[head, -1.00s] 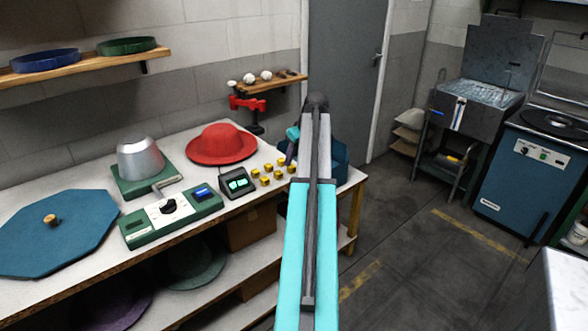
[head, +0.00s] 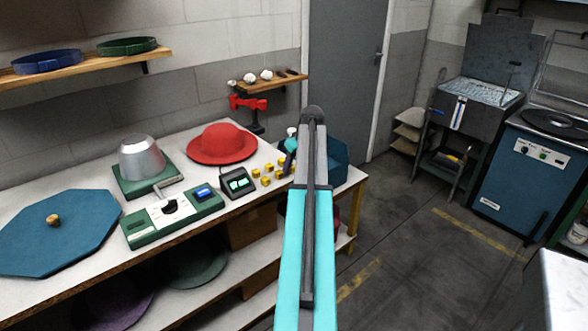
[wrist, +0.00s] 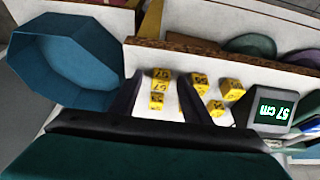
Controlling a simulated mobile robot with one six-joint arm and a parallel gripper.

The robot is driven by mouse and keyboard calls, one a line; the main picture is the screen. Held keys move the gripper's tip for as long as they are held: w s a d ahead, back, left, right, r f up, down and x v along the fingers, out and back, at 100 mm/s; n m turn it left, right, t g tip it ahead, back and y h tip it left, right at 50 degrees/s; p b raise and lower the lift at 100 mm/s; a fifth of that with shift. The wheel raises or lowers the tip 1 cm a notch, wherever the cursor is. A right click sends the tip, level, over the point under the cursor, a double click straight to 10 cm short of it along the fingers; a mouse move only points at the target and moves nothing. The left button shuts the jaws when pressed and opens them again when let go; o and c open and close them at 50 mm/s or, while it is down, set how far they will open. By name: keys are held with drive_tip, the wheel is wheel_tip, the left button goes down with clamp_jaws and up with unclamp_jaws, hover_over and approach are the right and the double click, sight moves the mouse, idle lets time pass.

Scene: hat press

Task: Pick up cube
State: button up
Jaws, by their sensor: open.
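Several small yellow cubes with dark printed numbers sit on the pale worktop. In the head view the cube group (head: 267,181) is left of my forearm, beside the small display. In the wrist view a row of cubes (wrist: 158,87) shows between my two dark fingers, and other cubes (wrist: 233,90) lie to the right, outside them. My gripper (wrist: 160,80) is open and holds nothing. I cannot tell its exact height over the cubes. In the head view my arm hides most of the gripper; a dark finger (head: 288,160) shows beside the cubes.
A blue open bin (head: 338,166) stands at the table's right end, close to my gripper. The display (wrist: 272,108) reads 57 cm. A red hat (head: 221,144), a metal hat form (head: 141,158) and a green control box (head: 172,217) occupy the table's left part.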

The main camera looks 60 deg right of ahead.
clamp_jaws()
drive_tip(key=shift+r, duration=0.2)
drive_tip(key=shift+r+b, duration=0.4)
drive_tip(key=shift+r, duration=0.8)
drive_tip(key=s+a+r+b, duration=0.1)
drive_tip(key=s+a, duration=0.1)
drive_tip(key=s, duration=0.5)
drive_tip(key=s+a+r+b, duration=0.1)
drive_tip(key=s+a, duration=0.2)
drive_tip(key=s, duration=0.5)
drive_tip(key=shift+s+r, duration=0.15)
